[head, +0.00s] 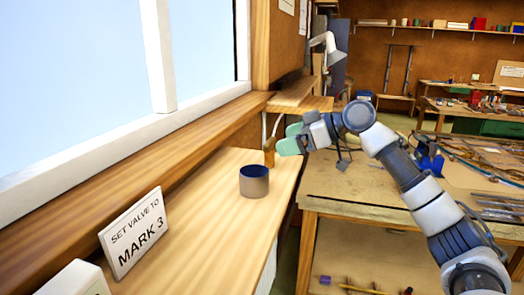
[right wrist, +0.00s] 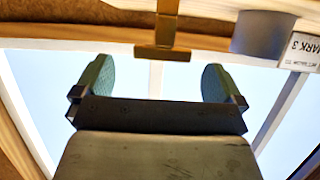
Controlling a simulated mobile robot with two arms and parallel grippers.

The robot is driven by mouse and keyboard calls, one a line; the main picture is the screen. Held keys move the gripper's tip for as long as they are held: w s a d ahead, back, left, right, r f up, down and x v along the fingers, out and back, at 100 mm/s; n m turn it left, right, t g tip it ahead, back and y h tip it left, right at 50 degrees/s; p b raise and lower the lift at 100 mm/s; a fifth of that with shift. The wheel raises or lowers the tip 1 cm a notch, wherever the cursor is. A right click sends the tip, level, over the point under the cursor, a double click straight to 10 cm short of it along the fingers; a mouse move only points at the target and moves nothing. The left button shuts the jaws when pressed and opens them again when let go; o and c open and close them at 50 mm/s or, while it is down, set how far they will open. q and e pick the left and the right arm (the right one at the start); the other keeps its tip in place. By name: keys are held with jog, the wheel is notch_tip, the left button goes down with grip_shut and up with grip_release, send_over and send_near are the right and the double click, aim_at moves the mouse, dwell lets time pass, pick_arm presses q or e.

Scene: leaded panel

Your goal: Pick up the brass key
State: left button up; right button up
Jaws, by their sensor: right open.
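The brass key (head: 269,151) shows as a small golden-brown piece at the far right end of the wooden sill. In the right wrist view it is a T-shaped brass piece (right wrist: 166,40), lying ahead of the gap between my fingers. My right gripper (head: 289,139), with green finger pads, is beside the key on its right in the head view. The right wrist view also shows this gripper (right wrist: 153,82) open, with nothing between its fingers. The fingers partly cover the area around the key in the head view. My left gripper is not in view.
A grey-tan cup (head: 254,184) with a dark blue inside stands on the sill (head: 205,195), left of the key. A sign reading "SET VALVE TO MARK 3" (head: 134,235) leans by the window. A workbench (head: 335,185) stands right of the sill.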

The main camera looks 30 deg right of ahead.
aim_at(272, 141)
jog(key=shift+p+x, duration=0.4)
jog(key=shift+x, duration=0.4)
jog(key=p+x, duration=0.1)
jog(key=x, duration=0.1)
jog(key=r+p+x, duration=0.1)
jog(key=p+x, duration=0.1)
jog(key=shift+w+a+f, duration=0.1)
jog(key=shift+w+a, duration=0.1)
jog(key=shift+a, duration=0.15)
jog(key=shift+w+a+f, duration=0.3)
jog(key=shift+w+f, duration=0.05)
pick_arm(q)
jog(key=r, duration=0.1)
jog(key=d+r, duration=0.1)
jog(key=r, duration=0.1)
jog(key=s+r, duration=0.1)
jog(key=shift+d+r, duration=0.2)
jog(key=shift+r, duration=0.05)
pick_arm(e)
jog(key=c, duration=0.9)
